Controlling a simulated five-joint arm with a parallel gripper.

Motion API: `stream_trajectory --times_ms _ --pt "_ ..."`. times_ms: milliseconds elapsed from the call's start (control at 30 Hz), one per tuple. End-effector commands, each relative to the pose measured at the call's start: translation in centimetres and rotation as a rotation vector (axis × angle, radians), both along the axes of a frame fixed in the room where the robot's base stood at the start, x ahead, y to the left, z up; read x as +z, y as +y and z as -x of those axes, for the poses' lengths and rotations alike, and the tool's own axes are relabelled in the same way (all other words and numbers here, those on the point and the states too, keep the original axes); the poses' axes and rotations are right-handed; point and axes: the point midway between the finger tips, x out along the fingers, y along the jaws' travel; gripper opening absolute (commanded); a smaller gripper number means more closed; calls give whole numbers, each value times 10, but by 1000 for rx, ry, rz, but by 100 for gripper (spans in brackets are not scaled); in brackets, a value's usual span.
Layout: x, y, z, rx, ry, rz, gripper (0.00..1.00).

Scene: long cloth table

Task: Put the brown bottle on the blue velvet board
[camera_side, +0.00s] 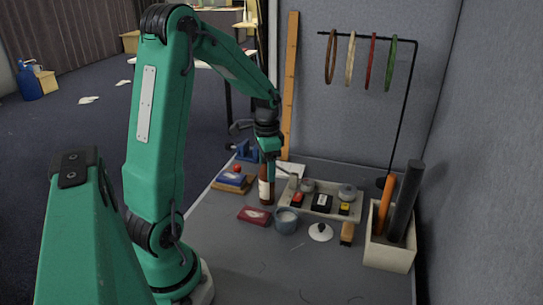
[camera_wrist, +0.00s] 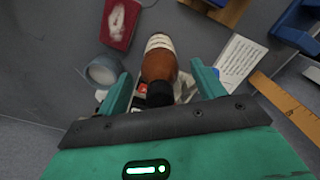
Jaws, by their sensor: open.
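The brown bottle (camera_side: 265,190) stands upright on the table in the side view, with a pale label and a dark top. In the wrist view the bottle (camera_wrist: 160,66) lies between the two green fingers, its black cap towards my palm. My gripper (camera_side: 271,172) is open at the bottle's upper part; in the wrist view its fingers (camera_wrist: 162,84) show gaps on both sides of it. A blue-topped piece on a tan base (camera_side: 232,180), perhaps the blue velvet board, lies left of the bottle with a small red item by it. Its edge shows in the wrist view (camera_wrist: 222,8).
A tray (camera_side: 322,211) of small items is to the right. A blue stand (camera_side: 245,153) is behind. A bin with rods (camera_side: 388,250) is at the right. The front table is mostly clear.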

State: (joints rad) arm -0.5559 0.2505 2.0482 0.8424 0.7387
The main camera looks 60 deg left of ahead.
Motion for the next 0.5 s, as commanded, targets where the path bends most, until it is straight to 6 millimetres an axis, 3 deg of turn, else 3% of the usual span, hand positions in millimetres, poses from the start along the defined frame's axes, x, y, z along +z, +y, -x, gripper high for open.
stream_trajectory --times_ms 367,400,500 --pt "0 0 0 0 0 0 68" --pt "0 0 0 0 0 0 66" --pt "0 0 0 0 0 0 46"
